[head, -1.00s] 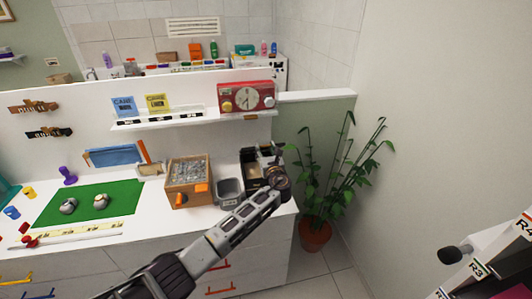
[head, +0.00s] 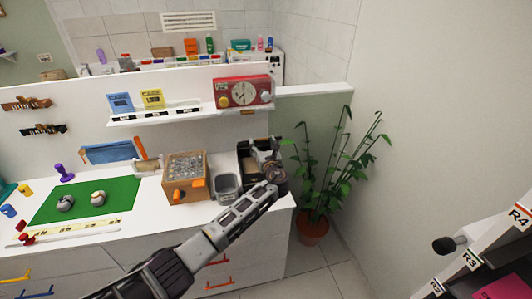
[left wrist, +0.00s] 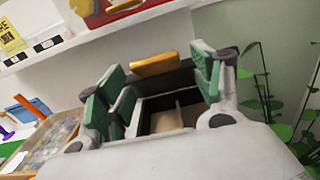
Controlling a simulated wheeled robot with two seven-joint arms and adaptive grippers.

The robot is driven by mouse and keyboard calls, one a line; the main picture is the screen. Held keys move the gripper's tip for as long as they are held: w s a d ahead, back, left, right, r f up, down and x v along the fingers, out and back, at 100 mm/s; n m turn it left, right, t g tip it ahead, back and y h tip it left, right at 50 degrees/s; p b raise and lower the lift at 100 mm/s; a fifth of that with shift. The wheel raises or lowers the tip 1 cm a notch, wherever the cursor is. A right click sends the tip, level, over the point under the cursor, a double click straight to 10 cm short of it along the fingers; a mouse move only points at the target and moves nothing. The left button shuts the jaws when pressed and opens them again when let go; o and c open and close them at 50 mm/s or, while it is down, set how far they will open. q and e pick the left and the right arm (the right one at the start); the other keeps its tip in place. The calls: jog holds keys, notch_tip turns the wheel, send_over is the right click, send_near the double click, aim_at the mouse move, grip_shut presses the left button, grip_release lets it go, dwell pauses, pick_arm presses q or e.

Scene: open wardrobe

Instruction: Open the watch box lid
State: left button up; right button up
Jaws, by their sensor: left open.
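The watch box (head: 247,175) is a dark box with tan compartments at the right end of the white counter. My left gripper (head: 268,165) is over its right part and hides some of it. In the left wrist view the watch box (left wrist: 168,116) shows its tan inside between the green-padded fingers of my left gripper (left wrist: 160,80), which are spread apart and empty. A gold tab (left wrist: 155,65) stands at the far edge, on or behind a dark band. I cannot tell whether that band is the lid. My right gripper is not in view.
A grey bin (head: 227,187) and a wooden box (head: 186,180) stand left of the watch box. Above is a shelf (head: 150,117) with a red clock radio (head: 242,92). A potted plant (head: 312,222) stands to the right, and a labelled white rack (head: 490,245) at far right.

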pick_arm(q)
jog(key=v, duration=1.2)
dwell(0.3)
jog(key=shift+r, duration=0.1)
